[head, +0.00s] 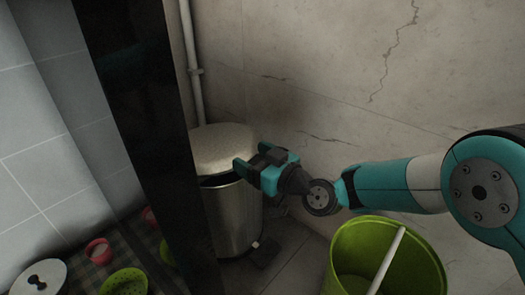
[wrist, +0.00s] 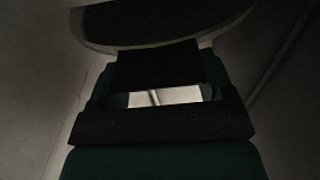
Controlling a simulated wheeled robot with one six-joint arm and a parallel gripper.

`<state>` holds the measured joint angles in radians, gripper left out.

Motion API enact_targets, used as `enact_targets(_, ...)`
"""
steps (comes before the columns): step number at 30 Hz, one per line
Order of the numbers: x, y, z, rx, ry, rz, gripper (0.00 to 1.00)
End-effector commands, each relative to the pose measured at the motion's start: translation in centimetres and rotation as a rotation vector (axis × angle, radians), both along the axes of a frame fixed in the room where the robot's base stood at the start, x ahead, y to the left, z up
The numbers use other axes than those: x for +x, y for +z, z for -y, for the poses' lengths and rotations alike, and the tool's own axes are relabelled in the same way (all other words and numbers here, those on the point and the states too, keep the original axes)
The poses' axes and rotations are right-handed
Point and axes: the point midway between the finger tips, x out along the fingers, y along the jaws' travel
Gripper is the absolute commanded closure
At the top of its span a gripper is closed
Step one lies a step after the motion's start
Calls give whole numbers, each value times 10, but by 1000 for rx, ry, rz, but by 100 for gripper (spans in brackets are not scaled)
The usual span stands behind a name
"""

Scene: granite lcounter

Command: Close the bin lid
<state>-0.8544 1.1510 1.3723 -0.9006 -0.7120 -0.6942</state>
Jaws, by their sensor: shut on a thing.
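The bin (head: 235,217) is a metal cylinder standing in the corner by the wall. Its pale, rounded lid (head: 222,146) sits over the top, slightly raised, with a dark gap showing below its front edge. My teal and black gripper (head: 243,168) is at the lid's right edge, shut on the lid rim. The fingertips are partly hidden against the lid. In the wrist view the lid's dark underside and curved rim (wrist: 160,42) are above my gripper (wrist: 158,62). That view is dark, so the exact contact is hard to see.
A green bucket (head: 345,262) with a white stick (head: 387,260) stands at the front right. A dark vertical post (head: 150,120) is close on the bin's left. A white pipe (head: 194,75) runs up the corner. A dark pedal (head: 265,252) is at the bin's foot.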

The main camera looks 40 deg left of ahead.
Motion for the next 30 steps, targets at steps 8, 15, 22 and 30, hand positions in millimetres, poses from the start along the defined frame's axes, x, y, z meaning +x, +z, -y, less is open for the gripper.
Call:
enact_targets(8, -5, -14, 2, -7, 9, -8, 68)
enact_targets(15, -4, -14, 3, -8, 9, -9, 68)
enact_targets(22, -3, -13, 3, -6, 6, -7, 0)
enact_targets(30, -1, -10, 8, -4, 0, -4, 0)
